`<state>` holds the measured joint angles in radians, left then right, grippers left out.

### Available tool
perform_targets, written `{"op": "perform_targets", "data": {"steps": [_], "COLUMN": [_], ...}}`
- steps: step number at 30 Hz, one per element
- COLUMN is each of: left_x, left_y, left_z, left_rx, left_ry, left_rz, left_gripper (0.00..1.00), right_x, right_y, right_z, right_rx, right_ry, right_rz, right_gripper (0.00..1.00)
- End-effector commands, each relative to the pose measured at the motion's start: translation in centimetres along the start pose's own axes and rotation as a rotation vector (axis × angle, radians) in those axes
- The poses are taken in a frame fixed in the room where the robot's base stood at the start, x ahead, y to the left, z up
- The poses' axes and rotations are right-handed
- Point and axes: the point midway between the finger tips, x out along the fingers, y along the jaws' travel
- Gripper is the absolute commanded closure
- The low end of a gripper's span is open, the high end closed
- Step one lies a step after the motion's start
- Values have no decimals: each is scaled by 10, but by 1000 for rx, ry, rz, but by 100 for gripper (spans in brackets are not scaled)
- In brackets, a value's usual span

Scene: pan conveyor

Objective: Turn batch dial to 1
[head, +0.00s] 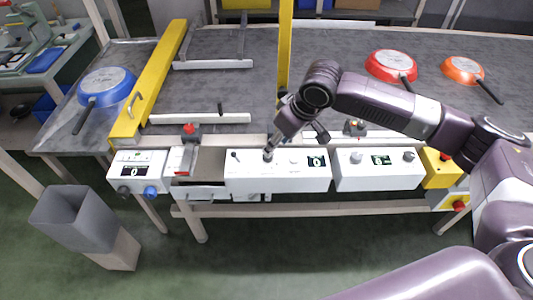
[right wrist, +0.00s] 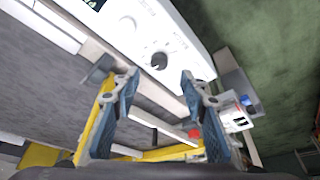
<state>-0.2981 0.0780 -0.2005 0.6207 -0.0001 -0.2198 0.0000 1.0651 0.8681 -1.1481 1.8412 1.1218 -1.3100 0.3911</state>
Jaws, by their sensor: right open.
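My right gripper (head: 274,143) reaches down over the middle white control panel (head: 312,182), close to a small grey dial (head: 267,156). The panel has a display (head: 316,161) that seems to read 0. In the right wrist view the gripper (right wrist: 160,82) is open, with nothing between its fingers. A round dial (right wrist: 158,60) on the white panel (right wrist: 108,22) shows just beyond the fingertips. The labels are too small to read, so I cannot tell which dial is the batch dial. My left gripper is out of view.
Another panel (head: 350,183) stands to the right and one (head: 128,168) to the left, with a blue knob (head: 151,192). Behind lies the conveyor table (head: 215,95) with a blue pan (head: 106,86), a red pan (head: 390,65) and an orange pan (head: 462,70). A yellow gate (head: 155,85) crosses it.

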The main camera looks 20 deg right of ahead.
Motion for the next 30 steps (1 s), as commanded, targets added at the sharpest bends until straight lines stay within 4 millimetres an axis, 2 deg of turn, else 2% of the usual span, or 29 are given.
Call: {"op": "perform_targets", "data": {"steps": [4,12,16,20,27,30], "left_x": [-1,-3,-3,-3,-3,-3], "left_y": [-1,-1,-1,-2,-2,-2], "left_z": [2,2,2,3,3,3], "left_rx": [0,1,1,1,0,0], "left_ry": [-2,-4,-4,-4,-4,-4], "left_rz": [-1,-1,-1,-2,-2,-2], "left_gripper": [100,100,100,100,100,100], "right_x": [11,54,68,76,77,76], "right_y": [2,2,2,2,2,2], "right_z": [0,0,0,0,0,0], "right_rx": [6,4,4,2,3,3], "right_ry": [-5,-4,-2,-2,-1,-1], "right_rz": [1,2,2,1,2,2], "right_gripper": [60,60,60,60,60,70]}}
